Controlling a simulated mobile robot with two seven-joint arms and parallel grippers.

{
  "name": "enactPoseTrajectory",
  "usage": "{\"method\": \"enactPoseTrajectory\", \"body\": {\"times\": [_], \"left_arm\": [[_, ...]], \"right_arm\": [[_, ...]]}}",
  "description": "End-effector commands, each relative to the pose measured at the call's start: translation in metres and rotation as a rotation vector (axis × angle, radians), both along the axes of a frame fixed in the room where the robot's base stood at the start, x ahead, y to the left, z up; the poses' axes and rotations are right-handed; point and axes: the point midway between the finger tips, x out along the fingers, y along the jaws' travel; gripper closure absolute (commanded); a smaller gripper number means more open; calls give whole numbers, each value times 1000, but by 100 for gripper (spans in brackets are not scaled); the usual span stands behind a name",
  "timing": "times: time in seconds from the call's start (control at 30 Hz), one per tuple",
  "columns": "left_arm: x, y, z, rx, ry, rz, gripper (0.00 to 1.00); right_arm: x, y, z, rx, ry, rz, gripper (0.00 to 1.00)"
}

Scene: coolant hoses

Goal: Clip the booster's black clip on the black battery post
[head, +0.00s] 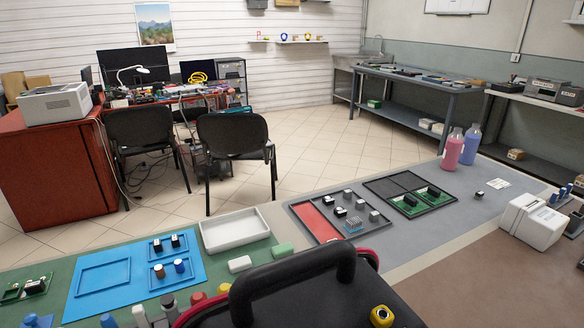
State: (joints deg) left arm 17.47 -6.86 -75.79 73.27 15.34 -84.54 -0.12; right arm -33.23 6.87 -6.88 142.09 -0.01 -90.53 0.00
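A black case-like body with a thick black handle (300,280) stands at the bottom middle, cut off by the frame's lower edge. A red edge or cable (222,301) curves along its side. I cannot tell whether this is the booster. A small yellow piece with a dark centre (381,316) sits near its right side; what it is I cannot tell. I can make out no black clip and no black battery post. Neither of my grippers is in view.
A long bench holds a blue tray (103,278), a white bin (233,230), a grey parts tray (325,239) and green boards (428,196). Pink (452,150) and purple (471,146) bottles and a white device (534,221) stand at right. Behind are chairs (233,137) and open tiled floor.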

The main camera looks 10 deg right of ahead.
Motion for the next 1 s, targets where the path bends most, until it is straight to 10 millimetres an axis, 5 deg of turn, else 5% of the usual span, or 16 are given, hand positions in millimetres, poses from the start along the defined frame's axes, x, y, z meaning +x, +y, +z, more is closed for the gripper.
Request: {"method": "enactPoseTrajectory", "body": {"times": [0.27,0.3,0.6,0.77,1.0], "left_arm": [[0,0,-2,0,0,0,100],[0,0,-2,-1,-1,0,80],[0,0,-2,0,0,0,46],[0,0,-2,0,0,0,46],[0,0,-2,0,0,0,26]], "right_arm": [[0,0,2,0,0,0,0],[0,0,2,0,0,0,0],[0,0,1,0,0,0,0],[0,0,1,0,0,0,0],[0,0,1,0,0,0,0]]}}
